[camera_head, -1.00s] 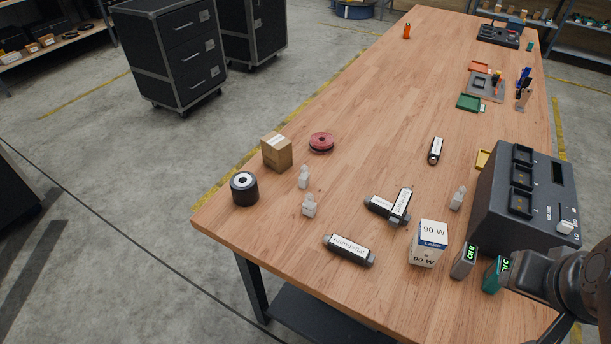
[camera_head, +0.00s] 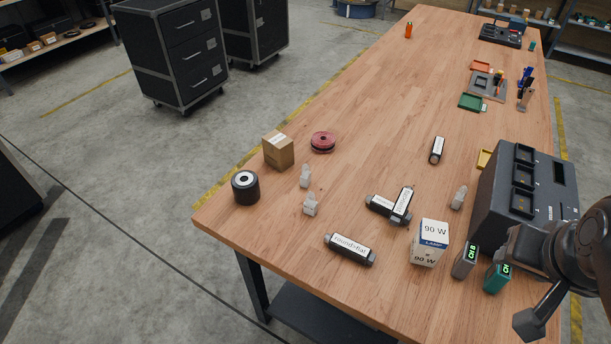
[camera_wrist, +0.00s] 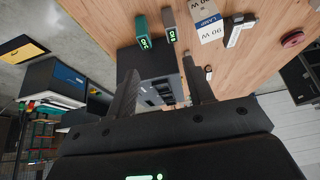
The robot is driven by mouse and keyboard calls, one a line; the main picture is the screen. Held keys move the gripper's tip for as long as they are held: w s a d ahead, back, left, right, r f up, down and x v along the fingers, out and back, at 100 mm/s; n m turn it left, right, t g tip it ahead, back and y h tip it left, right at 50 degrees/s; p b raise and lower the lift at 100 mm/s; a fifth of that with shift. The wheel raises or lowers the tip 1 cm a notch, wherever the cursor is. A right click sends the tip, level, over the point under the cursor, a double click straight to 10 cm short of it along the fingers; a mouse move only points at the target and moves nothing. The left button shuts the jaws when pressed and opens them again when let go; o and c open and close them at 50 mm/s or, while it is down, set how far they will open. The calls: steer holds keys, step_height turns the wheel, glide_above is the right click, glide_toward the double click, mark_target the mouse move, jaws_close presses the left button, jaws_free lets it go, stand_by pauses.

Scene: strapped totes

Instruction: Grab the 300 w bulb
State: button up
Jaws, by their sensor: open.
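No bulb marked 300 W shows in either view. A white and blue lamp box (camera_head: 429,243) marked 90 W stands on the wooden table (camera_head: 330,100), near its front edge in the head view. The same box shows at the top of the wrist view (camera_wrist: 208,20). My gripper (camera_wrist: 160,85) is open and empty, its two dark fingers spread apart. It is at the right of the head view, beside the dark device and apart from the lamp box.
A dark grey device (camera_head: 535,205) stands right of the box. A grey block (camera_head: 465,261) and a teal block (camera_head: 497,277) with green displays stand between box and arm. Black labelled pieces (camera_head: 350,249), a cardboard box (camera_head: 278,150) and a red spool (camera_head: 323,142) lie left.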

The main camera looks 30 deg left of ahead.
steer(key=w+a, duration=0.9)
steer(key=w, duration=0.1)
steer(key=n+g, duration=0.1)
glide_toward(305, 174)
steer(key=f, duration=0.2)
steer(key=w+f, duration=0.2)
steer(key=f, duration=0.1)
steer(key=shift+a+f+y, duration=0.1)
steer(key=shift+f+y, duration=0.1)
steer(key=shift+y, duration=0.1)
steer(key=x, duration=0.6)
steer(key=shift+w+r, duration=0.2)
steer(key=shift+w, duration=0.15)
jaws_close()
